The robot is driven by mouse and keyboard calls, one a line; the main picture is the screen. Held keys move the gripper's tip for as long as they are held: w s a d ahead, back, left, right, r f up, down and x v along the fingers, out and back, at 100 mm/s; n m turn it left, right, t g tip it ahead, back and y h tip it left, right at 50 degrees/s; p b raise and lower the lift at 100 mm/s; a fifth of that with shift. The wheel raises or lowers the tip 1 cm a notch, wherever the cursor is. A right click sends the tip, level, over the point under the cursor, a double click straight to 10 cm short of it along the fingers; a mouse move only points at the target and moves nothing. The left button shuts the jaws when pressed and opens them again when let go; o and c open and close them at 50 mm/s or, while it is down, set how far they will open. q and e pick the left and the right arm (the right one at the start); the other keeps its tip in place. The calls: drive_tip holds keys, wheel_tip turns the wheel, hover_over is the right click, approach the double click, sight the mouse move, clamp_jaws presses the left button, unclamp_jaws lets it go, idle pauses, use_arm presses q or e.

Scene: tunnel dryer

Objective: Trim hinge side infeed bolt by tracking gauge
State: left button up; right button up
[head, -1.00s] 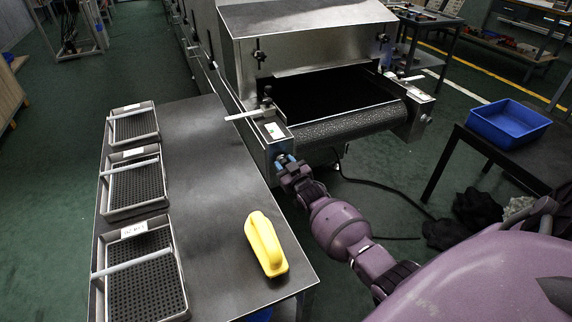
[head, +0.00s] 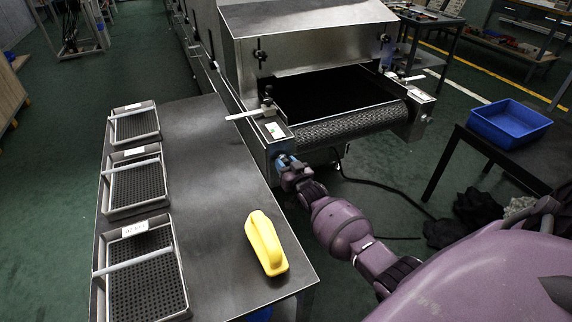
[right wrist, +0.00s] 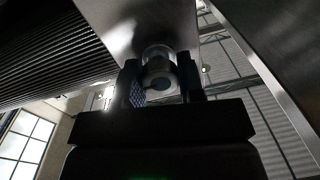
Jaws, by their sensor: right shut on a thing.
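The tunnel dryer's infeed end has a dark belt over a textured roller (head: 350,126). A metal bracket with a white label (head: 275,130) stands at the left end of the roller. My right gripper (head: 286,162) is at the lower front of this bracket. In the right wrist view, my right gripper (right wrist: 160,92) is shut on a round metallic bolt head (right wrist: 159,62), with one finger on each side. The bolt meets a flat metal plate (right wrist: 145,22) behind it. A pale flat bar (head: 243,116) sticks out left from the bracket. My left gripper is not in view.
A dark table (head: 215,200) at left holds three perforated trays with handles (head: 137,185) and a yellow handled block (head: 265,243). A blue bin (head: 508,122) sits on a table at right. A black cable (head: 385,190) lies on the green floor.

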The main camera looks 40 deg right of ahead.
drive_tip(key=shift+f, duration=0.1)
drive_tip(key=o, duration=0.9)
drive_tip(key=shift+s, duration=0.2)
drive_tip(key=shift+s+a+p, duration=0.35)
drive_tip(key=shift+s+p, duration=0.05)
drive_tip(key=shift+s, duration=1.3)
drive_tip(key=shift+s+a+p, duration=0.3)
drive_tip(key=shift+s+p, duration=0.1)
drive_tip(key=shift+s, duration=1.35)
drive_tip(key=shift+s+a+p, duration=0.35)
drive_tip(key=shift+s+p, duration=0.05)
drive_tip(key=shift+s, duration=1.3)
